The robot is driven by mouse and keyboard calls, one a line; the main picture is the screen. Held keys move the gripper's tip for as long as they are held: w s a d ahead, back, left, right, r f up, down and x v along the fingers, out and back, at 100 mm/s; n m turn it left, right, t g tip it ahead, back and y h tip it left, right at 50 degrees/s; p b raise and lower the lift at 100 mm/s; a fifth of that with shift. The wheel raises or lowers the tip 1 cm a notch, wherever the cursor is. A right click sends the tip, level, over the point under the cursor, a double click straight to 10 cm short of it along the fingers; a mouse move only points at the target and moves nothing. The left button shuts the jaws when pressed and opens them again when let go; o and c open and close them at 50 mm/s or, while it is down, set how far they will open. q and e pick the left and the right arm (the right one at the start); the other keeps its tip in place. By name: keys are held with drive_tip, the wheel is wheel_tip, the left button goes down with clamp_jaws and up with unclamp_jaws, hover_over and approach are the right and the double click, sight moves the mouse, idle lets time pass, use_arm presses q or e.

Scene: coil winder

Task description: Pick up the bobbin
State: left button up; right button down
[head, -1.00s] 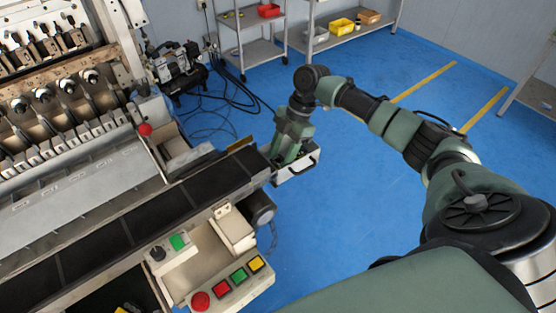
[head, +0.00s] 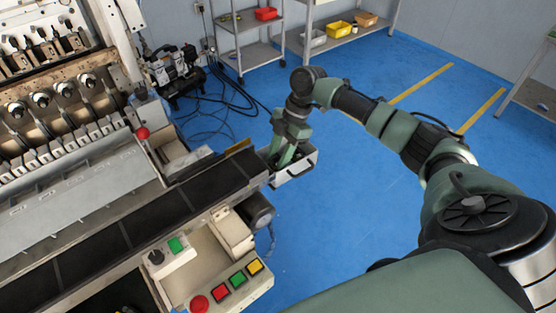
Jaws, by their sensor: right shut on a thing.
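My right gripper (head: 280,160) is at the right end of the black conveyor belt (head: 151,224), pointing down at a small metal tray (head: 301,172) there. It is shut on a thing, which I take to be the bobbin. The bobbin itself is too small or too hidden behind the fingers to make out. The tray's dark inside shows to the right of the fingers. I cannot tell whether the fingers are inside the tray or just above its edge. My left gripper is not in view.
The winding machine (head: 69,182) fills the left side behind the belt. A control box (head: 232,285) with coloured buttons stands in front. A shelf with bins (head: 312,38) and a compressor (head: 174,72) are at the back. The blue floor on the right is open.

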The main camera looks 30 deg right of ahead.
wheel_tip(320, 180, up, 19)
drive_tip(key=b, duration=0.1)
drive_tip(key=shift+b, duration=0.3)
drive_tip(key=shift+f, duration=0.15)
